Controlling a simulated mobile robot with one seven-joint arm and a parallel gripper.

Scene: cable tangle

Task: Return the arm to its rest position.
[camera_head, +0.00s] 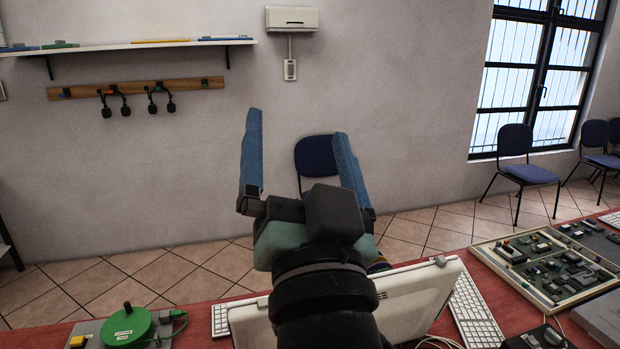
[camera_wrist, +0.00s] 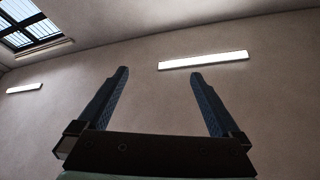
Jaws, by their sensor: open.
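My gripper (camera_head: 297,158) stands raised in the middle of the head view, its two blue fingers pointing up and spread wide apart. Nothing is between the fingers. My arm rises from the bottom edge in front of a white laptop (camera_head: 418,302) and hides part of it. In the wrist view my gripper (camera_wrist: 160,88) is open and empty, facing a bare wall with a lit ceiling lamp (camera_wrist: 203,60) beyond the fingertips.
A red table (camera_head: 215,322) runs along the bottom. On it are a green round device (camera_head: 128,325), a white keyboard (camera_head: 473,312) and a framed board of parts (camera_head: 545,262). A blue chair (camera_head: 318,155) stands behind my gripper. The air around the gripper looks clear.

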